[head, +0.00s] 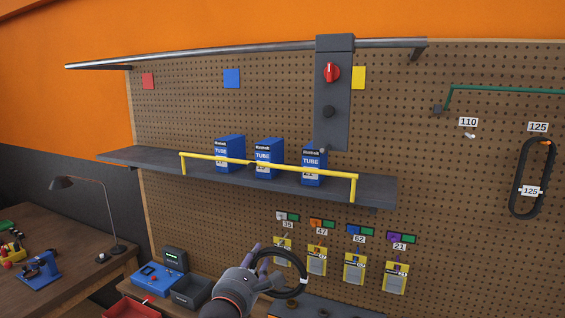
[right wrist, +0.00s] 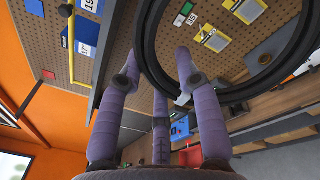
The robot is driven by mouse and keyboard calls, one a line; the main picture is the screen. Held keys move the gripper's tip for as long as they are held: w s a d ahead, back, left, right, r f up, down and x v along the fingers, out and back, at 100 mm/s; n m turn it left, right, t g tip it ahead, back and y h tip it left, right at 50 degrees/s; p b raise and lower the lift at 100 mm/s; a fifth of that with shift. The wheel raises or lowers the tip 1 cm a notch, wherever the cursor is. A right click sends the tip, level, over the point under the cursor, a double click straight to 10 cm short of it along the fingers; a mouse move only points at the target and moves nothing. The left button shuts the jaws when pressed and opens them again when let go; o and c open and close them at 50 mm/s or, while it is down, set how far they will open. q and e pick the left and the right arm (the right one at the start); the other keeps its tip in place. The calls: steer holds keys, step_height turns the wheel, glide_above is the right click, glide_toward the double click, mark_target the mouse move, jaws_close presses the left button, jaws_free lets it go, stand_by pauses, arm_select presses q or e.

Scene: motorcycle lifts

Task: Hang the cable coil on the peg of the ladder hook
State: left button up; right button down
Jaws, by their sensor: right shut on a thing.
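The cable coil (head: 305,268) is a black ring, near the bottom middle of the head view and in front of the pegboard's lower part. My right gripper (head: 262,268) is shut on its left side. In the right wrist view the coil (right wrist: 150,50) rises large beyond the purple fingers (right wrist: 160,85); the exact contact is partly hidden. A green bar (head: 505,90) with a dark end mount is on the board at the upper right. A small pale peg (head: 470,136) sits under the 110 label. I cannot tell which is the ladder hook. My left gripper is not in view.
A dark shelf (head: 130,156) with a yellow rail (head: 270,168) and blue tube boxes (head: 268,158) juts out above the coil. Yellow packets (head: 355,268) hang behind it. A black oval loop (head: 518,185) hangs at right. Bins (head: 190,291) stand at lower left.

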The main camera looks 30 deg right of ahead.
steer(key=s+d+r+m+g+h+p, duration=0.15)
steer(key=s+r+p, duration=0.25)
steer(key=r, duration=0.9)
steer(key=s+d+r+p, duration=0.25)
steer(key=r+p, duration=0.25)
steer(key=r, duration=0.8)
steer(key=f+b+x, duration=0.1)
steer(key=f+x, duration=0.1)
steer(key=x, duration=0.8)
steer(key=shift+d+f, duration=0.1)
steer(key=shift+d, duration=0.1)
steer(key=c, duration=0.8)
jaws_free()
steer(key=shift+a, duration=0.1)
